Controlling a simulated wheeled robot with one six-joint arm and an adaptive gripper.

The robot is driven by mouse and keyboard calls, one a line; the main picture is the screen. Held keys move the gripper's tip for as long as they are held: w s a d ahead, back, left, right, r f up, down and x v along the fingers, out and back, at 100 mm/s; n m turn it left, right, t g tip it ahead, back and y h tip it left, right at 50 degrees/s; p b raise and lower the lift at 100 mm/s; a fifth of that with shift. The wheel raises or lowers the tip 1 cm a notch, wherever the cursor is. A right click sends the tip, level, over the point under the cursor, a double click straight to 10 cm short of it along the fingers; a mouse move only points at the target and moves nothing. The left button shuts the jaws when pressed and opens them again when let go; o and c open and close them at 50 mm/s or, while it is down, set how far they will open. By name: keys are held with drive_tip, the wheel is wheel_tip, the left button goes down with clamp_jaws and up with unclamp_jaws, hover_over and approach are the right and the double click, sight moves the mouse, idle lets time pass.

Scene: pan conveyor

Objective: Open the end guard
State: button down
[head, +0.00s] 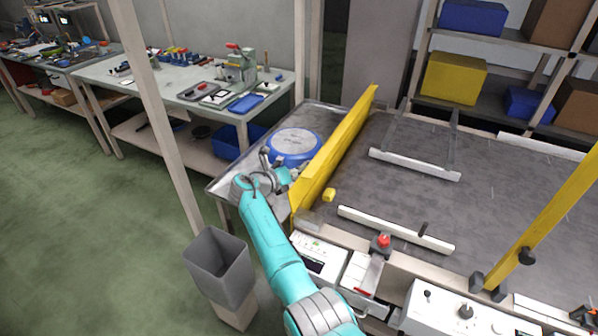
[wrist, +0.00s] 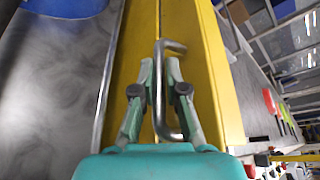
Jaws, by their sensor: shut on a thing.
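The yellow end guard (head: 340,138) stands upright across the left end of the conveyor bed (head: 440,215) in the head view. In the wrist view the guard (wrist: 207,70) fills the middle, with a bent metal bar handle (wrist: 159,95) on its face. My gripper (wrist: 159,68) has its fingers on both sides of this handle and is shut on it. In the head view my gripper (head: 287,174) is at the guard's left face, near its front end. The handle is hidden there by my gripper.
A blue round item with a grey top (head: 295,145) lies on the metal tray table (head: 322,117) left of the guard. Control boxes (head: 322,258) line the front edge.

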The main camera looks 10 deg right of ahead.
drive_tip(key=c, duration=1.5)
unclamp_jaws()
drive_tip(key=shift+a, duration=0.1)
drive_tip(key=v, duration=1.2)
